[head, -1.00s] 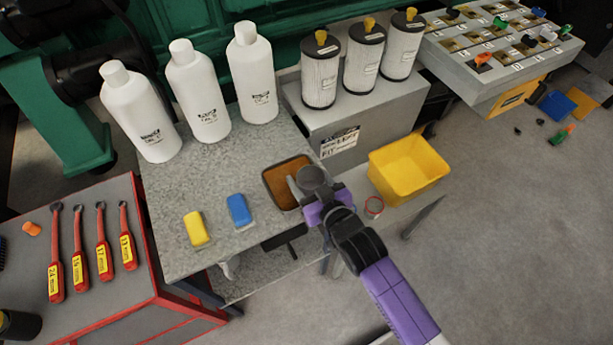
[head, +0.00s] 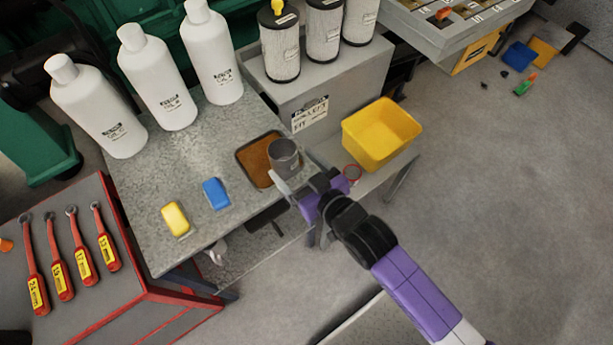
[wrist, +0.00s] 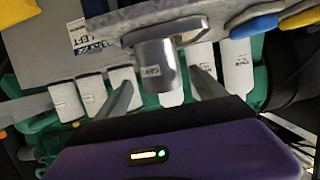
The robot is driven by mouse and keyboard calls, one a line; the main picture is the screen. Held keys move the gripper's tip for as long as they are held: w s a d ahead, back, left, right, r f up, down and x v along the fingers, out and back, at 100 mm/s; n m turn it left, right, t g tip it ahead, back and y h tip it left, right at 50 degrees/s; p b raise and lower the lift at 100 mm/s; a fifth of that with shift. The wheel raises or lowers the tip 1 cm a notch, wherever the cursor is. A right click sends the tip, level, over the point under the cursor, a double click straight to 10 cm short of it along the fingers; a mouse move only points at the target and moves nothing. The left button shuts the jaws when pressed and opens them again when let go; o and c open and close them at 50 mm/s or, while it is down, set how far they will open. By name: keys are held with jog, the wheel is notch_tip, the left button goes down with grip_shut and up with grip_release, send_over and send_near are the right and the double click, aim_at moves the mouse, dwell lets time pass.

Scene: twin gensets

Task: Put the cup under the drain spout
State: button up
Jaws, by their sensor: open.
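The cup (head: 284,157) is a small grey metal cup, upright at the right side of a brown-bottomed tray (head: 243,152) on the grey bench. I cannot tell whether its base is inside the tray or on its rim. My gripper (head: 292,187) is open in front of the cup, on its near right side. In the wrist view the cup (wrist: 157,68), with a white label, shows between the spread fingers (wrist: 160,90), with a gap on each side. I cannot make out a drain spout in either view.
A blue block (head: 216,194) and a yellow block (head: 175,219) lie left of the tray. White bottles (head: 165,85) stand behind. A grey box (head: 335,85) carrying filters and a yellow bin (head: 380,135) are to the right. A red tool cart (head: 100,290) is at left. Open floor lies right.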

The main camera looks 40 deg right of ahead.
jog(key=shift+v, duration=2.45)
jog(key=f+v, duration=0.1)
jog(key=v, duration=1.2)
jog(key=shift+s+f, duration=0.35)
jog(key=shift+s, duration=0.05)
jog(key=shift+o, duration=0.2)
jog(key=s+r, duration=0.6)
jog(key=s, duration=0.3)
jog(key=shift+s+r, duration=0.3)
jog(key=shift+r, duration=0.1)
jog(key=shift+o, duration=0.2)
jog(key=shift+s+r, duration=0.25)
jog(key=shift+r, duration=0.05)
jog(key=shift+a, duration=0.1)
